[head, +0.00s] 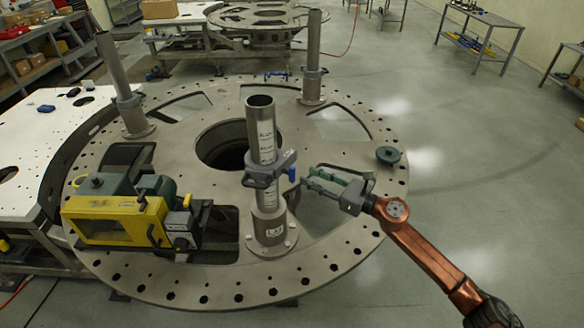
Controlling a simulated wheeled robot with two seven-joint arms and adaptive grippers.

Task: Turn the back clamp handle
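Three upright grey posts stand on the round steel turret plate (190,290), each with a clamp around it. The front post's clamp (268,170) has a small blue handle (292,175) on its right side. The left post's clamp (127,101) sits midway up. My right gripper (306,178) is open and empty, its fingers pointing left just right of the blue handle, seemingly apart from it. My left gripper is out of view.
A yellow and green machine (115,218) sits on the plate's left front. A dark green knob-like disc (388,155) lies at the right rim. The plate has a large central hole and several cutouts.

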